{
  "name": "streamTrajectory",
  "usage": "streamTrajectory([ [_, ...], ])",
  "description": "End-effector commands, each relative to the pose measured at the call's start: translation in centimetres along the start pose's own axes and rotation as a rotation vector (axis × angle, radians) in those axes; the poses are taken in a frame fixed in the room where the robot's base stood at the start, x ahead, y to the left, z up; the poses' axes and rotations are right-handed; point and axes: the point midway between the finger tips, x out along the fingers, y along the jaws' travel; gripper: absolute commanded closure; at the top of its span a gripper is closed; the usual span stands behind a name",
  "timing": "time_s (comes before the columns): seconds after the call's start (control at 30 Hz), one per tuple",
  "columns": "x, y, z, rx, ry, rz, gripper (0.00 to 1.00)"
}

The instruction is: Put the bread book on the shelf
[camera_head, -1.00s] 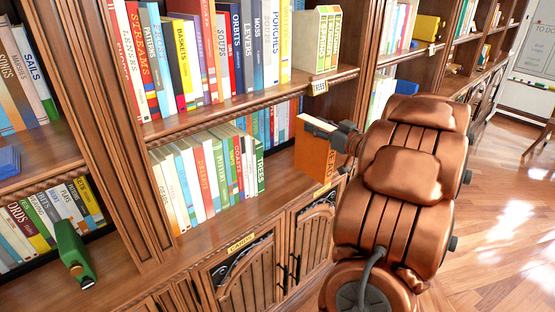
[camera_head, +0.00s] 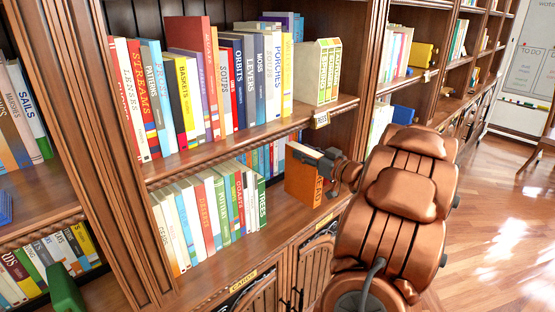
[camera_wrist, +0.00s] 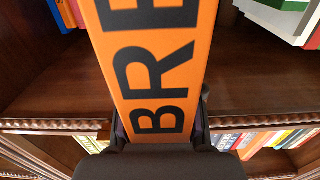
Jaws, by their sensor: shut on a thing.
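The bread book is orange with pale pages. In the head view the book (camera_head: 303,182) is upright at the front of the lower shelf (camera_head: 235,243), right of the row ending in a green-lettered TREES book (camera_head: 262,203). A gap separates it from that row. My gripper (camera_head: 338,172) is shut on its right side. In the wrist view the orange spine (camera_wrist: 150,55) with black letters "BRE" fills the middle, between my gripper's fingers (camera_wrist: 158,135). Whether the book's bottom touches the shelf I cannot tell.
Books (camera_head: 215,85) fill much of the upper shelf above, whose front edge carries a TREES label (camera_head: 321,118). Cabinet doors (camera_head: 315,265) are below. A green object (camera_head: 65,292) stands at lower left. Open wood floor (camera_head: 490,225) lies to the right.

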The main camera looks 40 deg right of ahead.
Motion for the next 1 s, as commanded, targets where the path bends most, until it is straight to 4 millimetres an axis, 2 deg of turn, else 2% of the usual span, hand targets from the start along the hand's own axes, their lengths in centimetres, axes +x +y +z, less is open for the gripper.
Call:
streamTrajectory([
  [0.03,1.1,-0.1,-0.3,0.0,0.003,-0.005,1.0],
  [0.6,11.5,-0.4,-0.4,0.001,0.003,-0.008,1.0],
  [0.73,11.2,-0.3,1.8,0.007,0.0,-0.004,1.0],
  [1.0,11.2,-0.3,3.1,0.001,0.003,-0.005,1.0],
])
